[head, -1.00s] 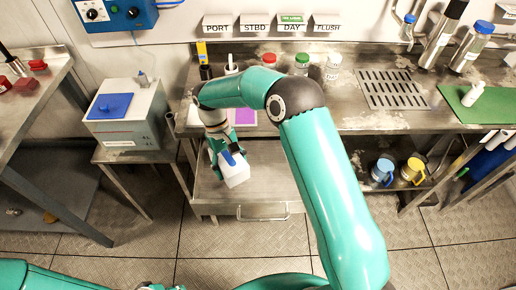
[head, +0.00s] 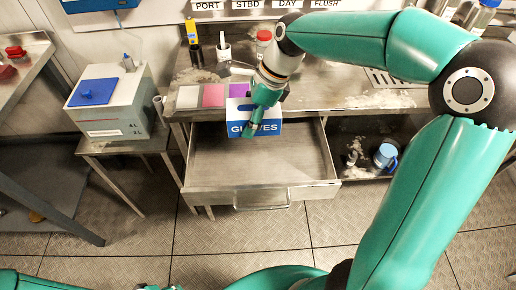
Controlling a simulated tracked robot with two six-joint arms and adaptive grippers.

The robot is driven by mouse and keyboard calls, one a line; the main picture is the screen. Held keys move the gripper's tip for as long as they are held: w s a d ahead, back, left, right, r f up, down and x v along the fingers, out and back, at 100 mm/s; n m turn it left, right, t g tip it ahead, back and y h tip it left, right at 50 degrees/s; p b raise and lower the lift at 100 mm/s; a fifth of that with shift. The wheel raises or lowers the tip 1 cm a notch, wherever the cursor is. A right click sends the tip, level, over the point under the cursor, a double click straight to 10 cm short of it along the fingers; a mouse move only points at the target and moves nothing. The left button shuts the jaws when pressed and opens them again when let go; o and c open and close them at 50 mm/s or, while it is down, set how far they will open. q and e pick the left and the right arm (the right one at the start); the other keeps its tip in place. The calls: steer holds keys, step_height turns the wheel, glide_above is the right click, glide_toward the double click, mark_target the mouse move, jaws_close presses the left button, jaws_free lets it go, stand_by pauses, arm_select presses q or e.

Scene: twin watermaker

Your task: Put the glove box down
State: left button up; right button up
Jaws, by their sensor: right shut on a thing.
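The glove box (head: 268,128) is blue and white with "GLOVES" on its front. It is upright at the front edge of the steel counter, above the back of the open drawer (head: 213,160). I cannot tell whether it touches the counter. My right gripper (head: 250,122) reaches down over the box from above and is shut on it, hiding part of the lettering. The drawer looks empty. My left gripper is not in view.
White, pink and purple pads (head: 212,96) lie on the counter (head: 365,97) left of the box. A red-lidded jar (head: 263,42) and a white cup (head: 224,52) stand behind. A grey unit with a blue lid (head: 112,100) stands at left. A blue jug (head: 384,157) sits on the lower shelf.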

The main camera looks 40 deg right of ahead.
mark_target(252, 169)
steer(key=m, duration=0.1)
steer(key=s+m, duration=0.1)
steer(key=r+m+t+h+b, duration=0.1)
steer(key=shift+s+d+r+m, duration=0.1)
steer(key=shift+s+d+m, duration=0.15)
steer(key=shift+d+m, duration=0.15)
steer(key=shift+s+m, duration=0.1)
steer(key=shift+m, duration=0.2)
steer(key=shift+f, duration=0.35)
step_height(252, 169, down, 19)
steer(key=shift+f+b, duration=0.1)
steer(key=shift+b, duration=1.05)
steer(key=o, duration=1.3)
steer(key=shift+s, duration=0.1)
